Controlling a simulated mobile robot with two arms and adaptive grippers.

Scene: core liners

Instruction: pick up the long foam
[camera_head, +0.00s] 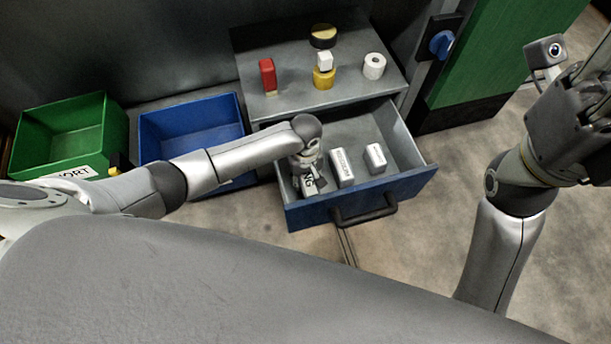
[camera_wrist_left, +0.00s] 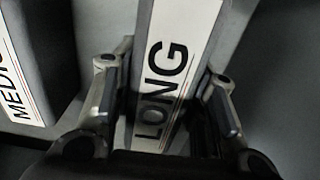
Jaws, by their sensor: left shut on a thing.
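The long foam (camera_wrist_left: 172,60) is a pale block with "LONG" printed on it. It stands between the two fingers of my left gripper (camera_wrist_left: 165,95) in the left wrist view, and the gripper is shut on it. In the head view my left gripper (camera_head: 308,170) reaches down into the left part of the open blue drawer (camera_head: 360,194), and its hand covers much of the long foam (camera_head: 313,186). I cannot tell whether the foam touches the drawer floor. My right gripper (camera_head: 580,75) is raised at the far right, and its fingers are partly cut off by the frame edge.
The medium foam (camera_head: 342,167) and a shorter white block (camera_head: 376,157) stand in the drawer, right of my left gripper. A red object (camera_head: 267,75), yellow piece (camera_head: 324,77) and white roll (camera_head: 374,66) sit on the cabinet top. Green (camera_head: 70,133) and blue (camera_head: 190,125) bins stand left.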

